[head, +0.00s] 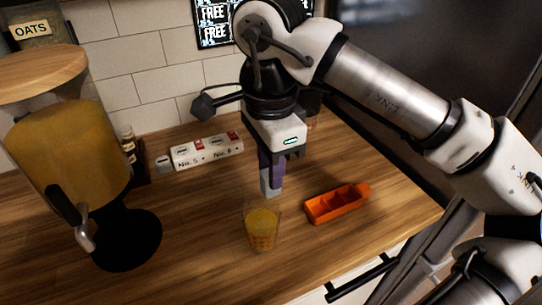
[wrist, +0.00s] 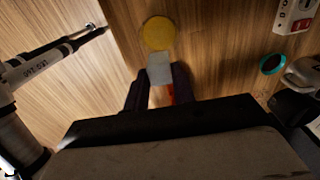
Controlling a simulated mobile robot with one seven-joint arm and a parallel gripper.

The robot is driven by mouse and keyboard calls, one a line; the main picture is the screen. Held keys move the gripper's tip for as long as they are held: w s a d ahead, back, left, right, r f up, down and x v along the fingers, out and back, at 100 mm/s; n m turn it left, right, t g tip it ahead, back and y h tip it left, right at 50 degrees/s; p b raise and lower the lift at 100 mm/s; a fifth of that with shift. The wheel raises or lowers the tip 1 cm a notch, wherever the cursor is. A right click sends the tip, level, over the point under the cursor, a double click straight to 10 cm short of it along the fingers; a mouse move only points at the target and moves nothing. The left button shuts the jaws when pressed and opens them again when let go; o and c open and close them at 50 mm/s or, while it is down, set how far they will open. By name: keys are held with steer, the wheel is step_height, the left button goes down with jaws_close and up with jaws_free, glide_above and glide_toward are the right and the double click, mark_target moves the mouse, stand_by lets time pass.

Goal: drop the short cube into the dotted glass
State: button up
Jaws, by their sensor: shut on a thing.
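A pale grey block, which I take as the short cube (head: 267,186), is held between the fingers of my gripper (head: 271,174). The block also shows between the fingertips in the wrist view (wrist: 160,70). The dotted glass (head: 262,232) stands upright on the counter with yellow-orange contents and a faint pattern low on its side. In the head view the block is above and just behind the glass rim, apart from it. In the wrist view the glass (wrist: 159,33) is a yellow disc just beyond the block.
An orange divided tray (head: 337,204) lies to the right of the glass. A large yellow dispenser (head: 70,155) on a black base stands at the left. A white numbered strip (head: 207,151) sits at the back. The wooden counter's front edge is near the glass.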

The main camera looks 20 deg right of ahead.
steer(key=shift+f, duration=0.7)
steer(key=o, duration=1)
steer(key=shift+o, duration=0.2)
steer(key=shift+r, duration=0.1)
step_height(320, 180, up, 14)
steer(key=p, duration=0.9)
steer(key=shift+f, duration=0.2)
